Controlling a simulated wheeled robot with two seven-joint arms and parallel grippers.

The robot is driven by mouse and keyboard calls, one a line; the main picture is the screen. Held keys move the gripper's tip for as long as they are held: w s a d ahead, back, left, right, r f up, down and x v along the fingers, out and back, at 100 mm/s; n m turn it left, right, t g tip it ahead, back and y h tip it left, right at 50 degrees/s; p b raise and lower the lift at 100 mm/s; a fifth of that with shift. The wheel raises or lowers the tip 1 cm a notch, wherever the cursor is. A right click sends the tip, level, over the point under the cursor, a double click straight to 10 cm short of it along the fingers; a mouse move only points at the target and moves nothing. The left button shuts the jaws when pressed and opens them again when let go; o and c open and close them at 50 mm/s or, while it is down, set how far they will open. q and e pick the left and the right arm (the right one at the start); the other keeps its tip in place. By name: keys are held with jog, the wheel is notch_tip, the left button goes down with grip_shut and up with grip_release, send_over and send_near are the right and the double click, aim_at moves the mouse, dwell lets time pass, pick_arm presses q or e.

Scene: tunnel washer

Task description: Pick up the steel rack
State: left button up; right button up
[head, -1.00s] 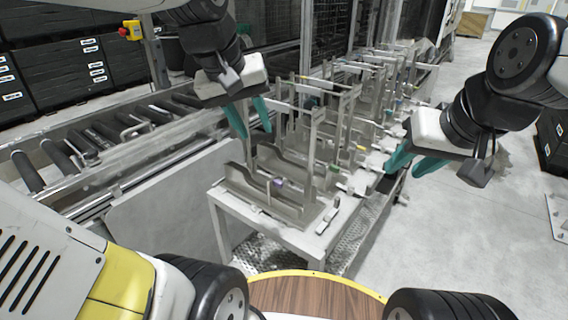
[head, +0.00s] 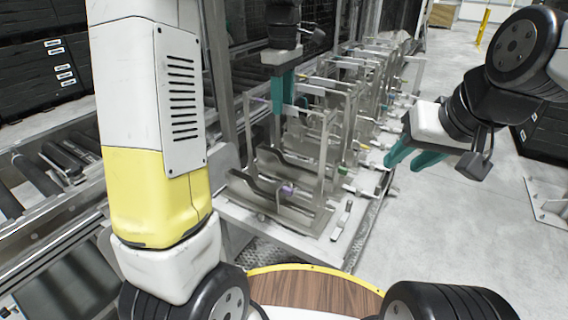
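Several steel racks stand in a row on the long steel table. The nearest steel rack (head: 327,155) has two upright end frames, curved lower rails and a small purple part near its front. My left gripper (head: 283,108) points down over the far left part of this rack, by its upper bars. Its teal fingers overlap in this view, so the gap between them and any contact with the rack cannot be told. My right gripper (head: 408,160) is open and empty, to the right of the rack and apart from it.
The steel table (head: 238,216) carries further racks (head: 372,85) close behind the nearest one. A roller conveyor (head: 60,165) runs along the left. Dark drawers (head: 60,60) stand beyond it. The floor (head: 460,215) at right is clear.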

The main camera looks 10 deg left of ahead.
pick_arm(q)
jog(key=f, duration=0.5)
jog(key=shift+w+a+f, duration=0.15)
jog(key=shift+w+a, duration=0.05)
jog(key=shift+w, duration=0.1)
jog(key=shift+c, duration=0.4)
grip_shut()
dwell(0.6)
